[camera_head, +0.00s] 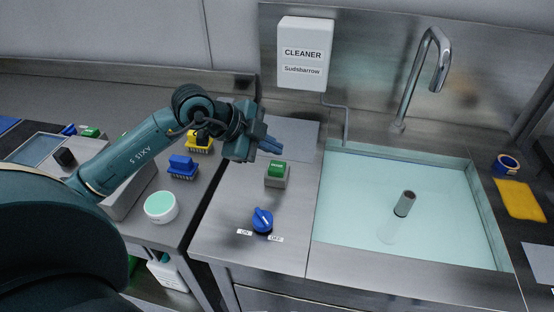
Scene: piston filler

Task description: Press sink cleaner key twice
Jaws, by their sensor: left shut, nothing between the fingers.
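A green key (276,169) on a small grey box stands on the steel counter left of the sink; I cannot read its label. The white cleaner dispenser (304,54), marked CLEANER and Sudsbarrow, hangs on the back wall, with a hose running down toward the sink. The sink (375,185) holds pale blue-green liquid with a grey cylinder (404,204) in it. My left gripper (277,146) is shut and empty, its blue fingertips above and behind the green key, apparently apart from it. My right gripper is not in view.
A blue knob (262,220) with ON and OFF labels sits in front of the key. Brushes (182,167) and a round white tub (161,207) lie on the left counter. The faucet (432,65) rises behind the sink. A tape roll (507,164) and yellow cloth (520,200) lie at right.

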